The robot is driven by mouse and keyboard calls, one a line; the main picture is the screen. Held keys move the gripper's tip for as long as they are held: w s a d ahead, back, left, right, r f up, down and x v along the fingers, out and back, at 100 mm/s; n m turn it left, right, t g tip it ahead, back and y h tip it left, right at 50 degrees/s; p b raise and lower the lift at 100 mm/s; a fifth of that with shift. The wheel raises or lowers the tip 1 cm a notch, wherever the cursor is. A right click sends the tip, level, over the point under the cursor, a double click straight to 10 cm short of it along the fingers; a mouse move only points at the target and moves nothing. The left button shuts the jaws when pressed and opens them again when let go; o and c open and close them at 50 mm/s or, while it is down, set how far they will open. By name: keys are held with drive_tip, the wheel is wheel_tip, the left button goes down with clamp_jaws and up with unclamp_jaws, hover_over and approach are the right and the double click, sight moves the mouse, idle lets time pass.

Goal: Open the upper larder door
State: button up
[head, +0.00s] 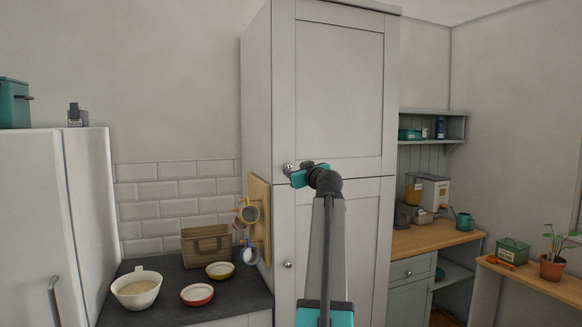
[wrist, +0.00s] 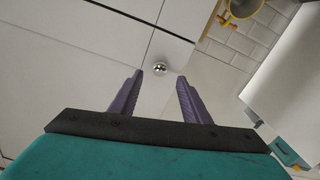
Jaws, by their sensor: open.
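The tall pale grey larder has an upper door (head: 338,90), which looks shut flush with its frame. Its round metal knob (head: 288,169) is at the door's lower left corner. My gripper (head: 294,177) is at that corner, close to the knob in the head view. In the wrist view my gripper (wrist: 160,79) is open, with two purple fingers spread apart. A shiny knob (wrist: 160,68) appears between and just past the fingertips. The fingers do not visibly touch it. My arm covers part of both doors in the head view.
The lower larder door (head: 350,235) below is also shut, with its own knob (head: 287,265). A mug board (head: 259,210) with hanging mugs is just left of the larder. The dark worktop (head: 230,297) holds bowls and a basket (head: 206,246). A fridge (head: 35,200) stands further left.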

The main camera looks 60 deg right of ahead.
sight(289, 168)
drive_tip(key=shift+p+x, duration=0.65)
drive_tip(key=shift+x, duration=1.7)
clamp_jaws()
